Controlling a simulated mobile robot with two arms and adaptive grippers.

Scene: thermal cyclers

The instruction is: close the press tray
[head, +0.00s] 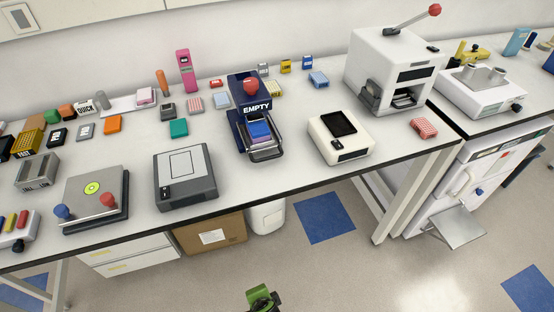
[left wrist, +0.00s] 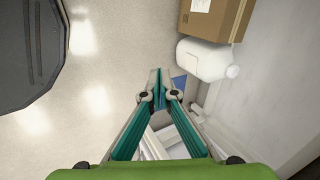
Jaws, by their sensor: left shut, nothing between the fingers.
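A dark blue device (head: 243,118) labelled EMPTY, with a red ball on top, stands in the middle of the bench in the head view. Its tray (head: 266,156) sticks out at the front, with blue blocks on it. A white machine (head: 391,60) with a red-knobbed lever stands further right, with a dark opening low in front. I cannot tell for certain which one is the press. My left gripper (head: 262,297) shows at the bottom, low in front of the bench and away from both. In the left wrist view its fingers (left wrist: 160,76) are together and empty, over the floor.
A grey-topped box (head: 185,177) and a cream device (head: 341,137) flank the blue device on the bench (head: 290,178). A carton (head: 209,236) and a white jug (head: 268,217) stand below it. The floor in front is clear.

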